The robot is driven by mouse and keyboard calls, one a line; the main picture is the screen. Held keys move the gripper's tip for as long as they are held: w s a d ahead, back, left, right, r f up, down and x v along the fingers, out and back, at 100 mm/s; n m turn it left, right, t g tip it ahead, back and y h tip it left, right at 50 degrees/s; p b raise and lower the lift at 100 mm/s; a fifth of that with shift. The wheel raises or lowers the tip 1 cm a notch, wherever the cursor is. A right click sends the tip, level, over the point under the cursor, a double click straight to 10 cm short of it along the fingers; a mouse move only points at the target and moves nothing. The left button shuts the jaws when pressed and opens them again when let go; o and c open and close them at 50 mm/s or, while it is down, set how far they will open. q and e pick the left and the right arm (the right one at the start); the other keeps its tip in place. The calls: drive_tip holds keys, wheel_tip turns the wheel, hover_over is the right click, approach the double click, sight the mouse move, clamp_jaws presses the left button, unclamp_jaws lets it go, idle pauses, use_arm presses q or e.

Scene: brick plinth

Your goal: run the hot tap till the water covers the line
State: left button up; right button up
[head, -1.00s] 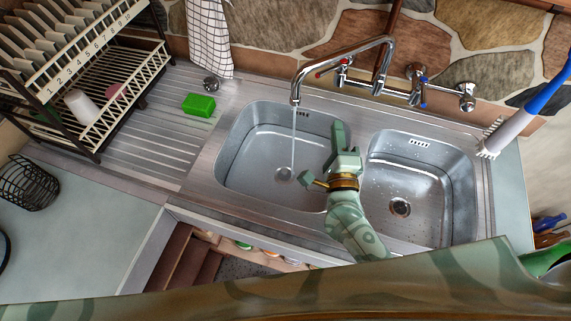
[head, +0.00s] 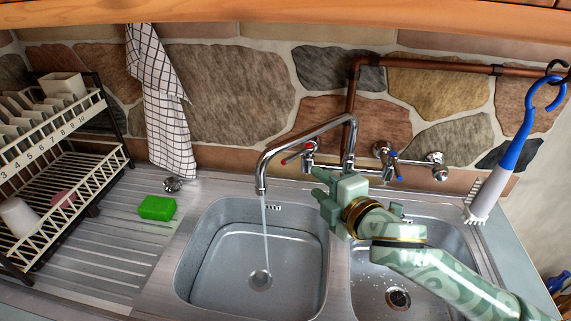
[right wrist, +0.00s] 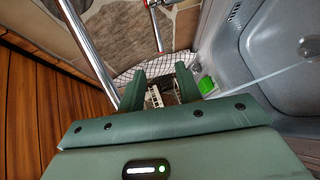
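The hot tap (head: 308,152) has a red-marked lever and sits on the left of the wall-side mixer. Its curved chrome spout (head: 262,175) hangs over the left basin (head: 205,255). A thin stream of water (head: 266,235) falls from the spout near the drain (head: 261,280). My right gripper (head: 320,185) is in front of and below the taps, above the divider between basins, touching nothing I can see. In the right wrist view its fingers (right wrist: 162,84) are apart and empty. My left gripper is not in view.
The blue-marked cold tap (head: 394,165) is to the right. A green sponge (head: 157,208) and a small metal object (head: 172,184) lie on the drainboard, beside a dish rack (head: 70,180). A checked towel (head: 165,120) hangs behind. A blue-handled brush (head: 505,165) hangs right.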

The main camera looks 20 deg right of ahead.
sight(291, 160)
drive_tip(key=b+x, duration=0.1)
drive_tip(key=x, duration=0.6)
drive_tip(key=b+x, duration=0.2)
drive_tip(key=x, duration=0.6)
drive_tip(key=shift+d, duration=0.2)
drive_tip(key=shift+w+a+f+b, duration=0.1)
drive_tip(key=shift+w+b, duration=0.25)
drive_tip(key=shift+w, duration=0.25)
clamp_jaws()
